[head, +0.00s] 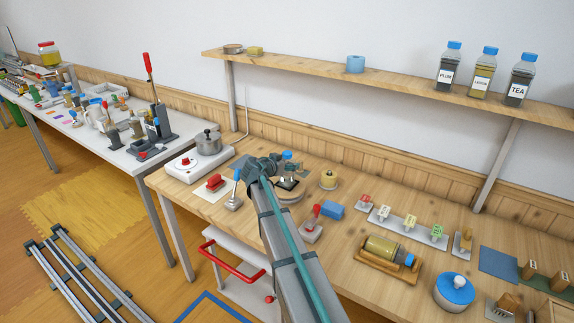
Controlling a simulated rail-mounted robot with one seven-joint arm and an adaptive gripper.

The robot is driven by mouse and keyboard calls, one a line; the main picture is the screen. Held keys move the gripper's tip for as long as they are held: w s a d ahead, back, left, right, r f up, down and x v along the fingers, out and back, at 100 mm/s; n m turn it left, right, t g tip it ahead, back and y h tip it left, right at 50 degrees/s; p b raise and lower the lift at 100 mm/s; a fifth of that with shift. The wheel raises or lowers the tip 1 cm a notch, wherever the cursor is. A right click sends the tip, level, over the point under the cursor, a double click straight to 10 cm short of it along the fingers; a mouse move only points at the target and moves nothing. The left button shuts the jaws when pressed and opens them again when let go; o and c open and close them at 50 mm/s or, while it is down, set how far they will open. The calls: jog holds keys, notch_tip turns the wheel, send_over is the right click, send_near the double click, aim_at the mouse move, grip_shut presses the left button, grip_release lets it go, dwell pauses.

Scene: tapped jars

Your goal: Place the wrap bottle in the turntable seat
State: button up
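My gripper (268,165) is over the back left part of the wooden table, largely hidden behind my own arm. A blue cap (287,155) with a pale, bottle-like body under it shows just right of my gripper. The fingers are too small and hidden to read. Another bottle (382,247), olive with a blue cap, lies on its side in a wooden cradle (372,265).
A red-knobbed lever (312,228) and a blue block (332,210) stand right of my arm. A hotplate with a pot (208,141) is at the left. A round blue-lidded container (455,290) is at the front right. The shelf (400,82) above holds labelled bottles.

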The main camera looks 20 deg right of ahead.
jog(key=shift+o, duration=0.7)
jog(key=shift+r, duration=0.1)
jog(key=b+v, duration=0.2)
jog(key=v, duration=1)
